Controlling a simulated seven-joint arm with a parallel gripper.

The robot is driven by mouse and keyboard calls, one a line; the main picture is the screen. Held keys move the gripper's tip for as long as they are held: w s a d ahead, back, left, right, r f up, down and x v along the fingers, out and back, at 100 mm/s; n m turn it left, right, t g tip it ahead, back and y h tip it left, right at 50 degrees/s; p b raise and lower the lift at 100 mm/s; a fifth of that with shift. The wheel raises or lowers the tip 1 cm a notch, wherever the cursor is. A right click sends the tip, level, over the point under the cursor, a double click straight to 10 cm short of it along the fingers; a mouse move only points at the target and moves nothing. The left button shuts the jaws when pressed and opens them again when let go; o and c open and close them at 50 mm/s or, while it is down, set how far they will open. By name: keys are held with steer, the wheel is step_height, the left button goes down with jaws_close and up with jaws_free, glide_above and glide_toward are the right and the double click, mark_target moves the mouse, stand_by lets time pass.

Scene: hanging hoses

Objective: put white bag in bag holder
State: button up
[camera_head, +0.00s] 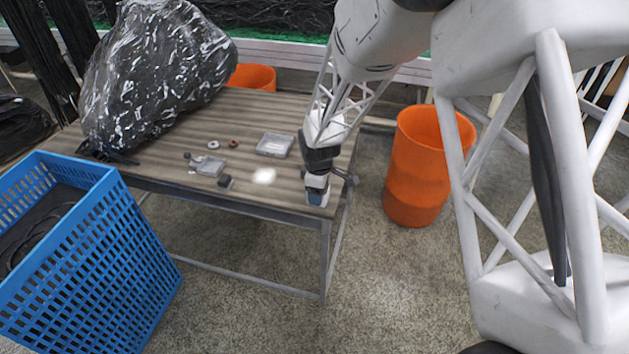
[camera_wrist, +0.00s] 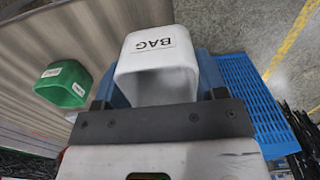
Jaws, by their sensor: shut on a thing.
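A white, open box-like piece labelled "BAG" (camera_wrist: 158,62) sits between the blue fingers of my gripper (camera_head: 317,192) in the wrist view. I take it for the white bag. My gripper is shut on it at the front right corner of the wooden table (camera_head: 170,170). In the head view the gripper mostly hides this piece. A green labelled piece (camera_wrist: 62,84) lies on the table beside the gripper in the wrist view. I cannot tell which thing is the bag holder.
Small trays (camera_head: 274,145) and loose parts lie on the table. A large black plastic-wrapped bundle (camera_head: 155,75) stands at its back left. A blue crate (camera_head: 110,265) is at front left. An orange bin (camera_head: 415,180) stands right of the table. The floor in front is clear.

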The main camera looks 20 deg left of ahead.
mark_target(324, 206)
steer(key=shift+s+d+r, duration=0.1)
steer(key=shift+s+d, duration=0.45)
steer(key=shift+s, duration=0.45)
steer(key=shift+s+d+r, duration=0.1)
steer(key=shift+s+d, duration=0.5)
steer(key=shift+s, duration=0.35)
steer(key=shift+s+d+r, duration=0.1)
steer(key=shift+s+d, duration=0.45)
steer(key=shift+s, duration=0.45)
steer(key=w+a, duration=0.3)
steer(key=a, duration=3)
steer(key=shift+r, duration=0.4)
steer(key=shift+w, duration=0.1)
steer(key=shift+w+a+f, duration=0.25)
steer(key=shift+w+a, duration=1.45)
steer(key=shift+a, duration=0.15)
steer(key=shift+w+a+f, duration=0.25)
steer(key=shift+w+a, duration=1.45)
steer(key=shift+a, duration=0.2)
steer(key=shift+w+a+f, duration=0.25)
steer(key=shift+w+a, duration=1.45)
steer(key=shift+a, duration=0.15)
